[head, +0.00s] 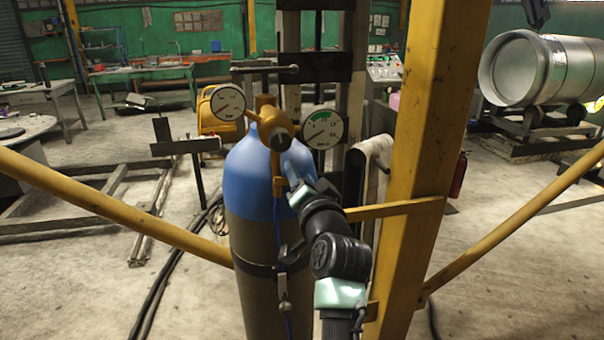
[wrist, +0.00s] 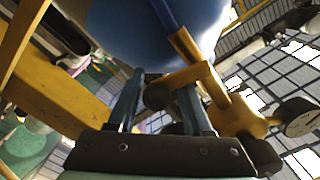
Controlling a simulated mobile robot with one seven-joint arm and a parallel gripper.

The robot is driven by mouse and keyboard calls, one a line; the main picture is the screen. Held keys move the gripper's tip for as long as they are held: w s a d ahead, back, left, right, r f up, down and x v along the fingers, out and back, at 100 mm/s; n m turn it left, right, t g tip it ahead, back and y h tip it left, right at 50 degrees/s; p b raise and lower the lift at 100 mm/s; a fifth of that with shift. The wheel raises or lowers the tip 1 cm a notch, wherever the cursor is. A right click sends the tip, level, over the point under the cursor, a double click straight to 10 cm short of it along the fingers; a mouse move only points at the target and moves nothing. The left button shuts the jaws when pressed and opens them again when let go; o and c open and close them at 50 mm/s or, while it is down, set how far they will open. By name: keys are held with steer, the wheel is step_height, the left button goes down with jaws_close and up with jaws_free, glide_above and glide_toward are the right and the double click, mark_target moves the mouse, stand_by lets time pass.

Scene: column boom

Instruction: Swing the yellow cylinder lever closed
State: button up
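A gas cylinder (head: 275,235) with a blue top and grey-brown body stands upright in front of me. A yellow-brass valve and regulator (head: 268,120) with two round gauges sits on it; it also shows in the wrist view (wrist: 235,112). I cannot tell which yellow part is the lever. A yellow arm of the fitting (wrist: 190,80) ends in a dark round knob (wrist: 157,96), seen between my fingertips. My gripper (wrist: 157,88) is open, its fingers apart beside the knob; contact is unclear. In the head view my wrist partly hides the gripper (head: 292,172).
A yellow post (head: 430,150) rises close to the right of my arm. Yellow diagonal braces (head: 110,210) cross at left and right. A dark T-bar (head: 264,69) lies above the valve. A blue hose (head: 277,225) hangs down the cylinder. Open floor (head: 80,290) lies left.

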steer(key=shift+o, duration=0.4)
steer(key=shift+r, duration=0.25)
steer(key=shift+s, duration=0.1)
steer(key=b+v, duration=0.3)
steer(key=v, duration=0.9)
steer(key=shift+s, duration=0.35)
steer(key=w+a+m+p, duration=0.1)
steer(key=w+p, duration=0.1)
steer(key=w, duration=0.1)
steer(key=w+a+m+p, duration=0.1)
steer(key=w+p, duration=0.2)
steer(key=w+a+f+m+p, duration=0.1)
steer(key=w+p, duration=0.2)
steer(key=shift+w, duration=0.25)
steer(key=shift+c, duration=0.3)
